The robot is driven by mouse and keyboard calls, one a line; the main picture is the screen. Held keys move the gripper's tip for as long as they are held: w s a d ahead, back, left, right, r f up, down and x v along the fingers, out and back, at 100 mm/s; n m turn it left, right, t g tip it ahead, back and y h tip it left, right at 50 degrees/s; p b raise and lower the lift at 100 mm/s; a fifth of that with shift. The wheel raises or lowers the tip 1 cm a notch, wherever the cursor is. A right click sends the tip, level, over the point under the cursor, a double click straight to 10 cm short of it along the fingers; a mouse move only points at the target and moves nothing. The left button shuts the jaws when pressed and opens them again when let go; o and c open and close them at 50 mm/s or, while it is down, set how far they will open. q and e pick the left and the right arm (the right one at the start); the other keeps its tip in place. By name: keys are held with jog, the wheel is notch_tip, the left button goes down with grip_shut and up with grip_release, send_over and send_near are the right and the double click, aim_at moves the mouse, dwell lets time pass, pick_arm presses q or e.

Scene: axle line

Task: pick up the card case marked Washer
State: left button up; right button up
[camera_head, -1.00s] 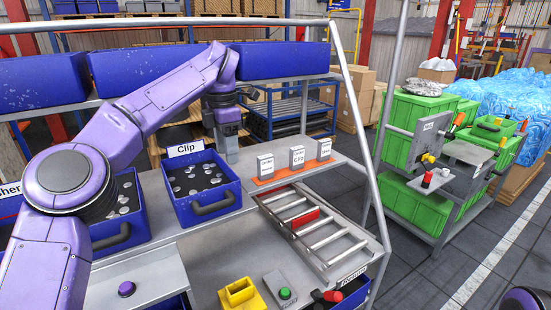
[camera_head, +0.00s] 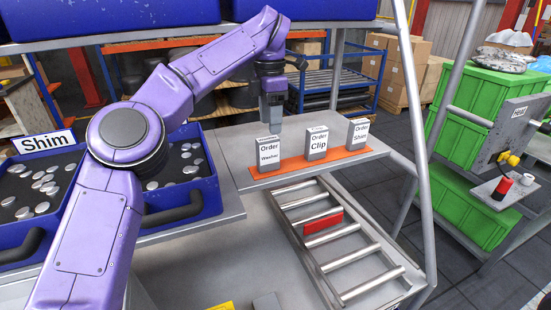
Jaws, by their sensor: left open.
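The card case marked Order Washer (camera_head: 269,156) stands upright at the left end of an orange strip (camera_head: 300,161) on the grey shelf. My left gripper (camera_head: 271,121) points down just behind and above this case, apart from it as far as I can tell. It is open and its fingertips are partly hard to make out. Cases marked Order Clip (camera_head: 317,144) and Order Shim (camera_head: 358,132) stand to the right on the same strip. My right gripper is not in view.
Blue bins with round metal parts stand at left, one labelled Shim (camera_head: 44,142). A roller rack (camera_head: 340,240) with a red block (camera_head: 323,221) lies in front of the strip. A slanted grey frame post (camera_head: 412,130) rises at right. Green crates (camera_head: 487,110) stand beyond.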

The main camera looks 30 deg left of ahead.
aim_at(268, 153)
pick_arm(q)
jog(key=f, duration=0.3)
jog(key=f+b, duration=0.1)
jog(key=f, duration=0.6)
jog(key=shift+s+a+f, duration=0.1)
jog(key=shift+a+f, duration=0.05)
jog(key=shift+a, duration=0.2)
jog(key=c, duration=1.1)
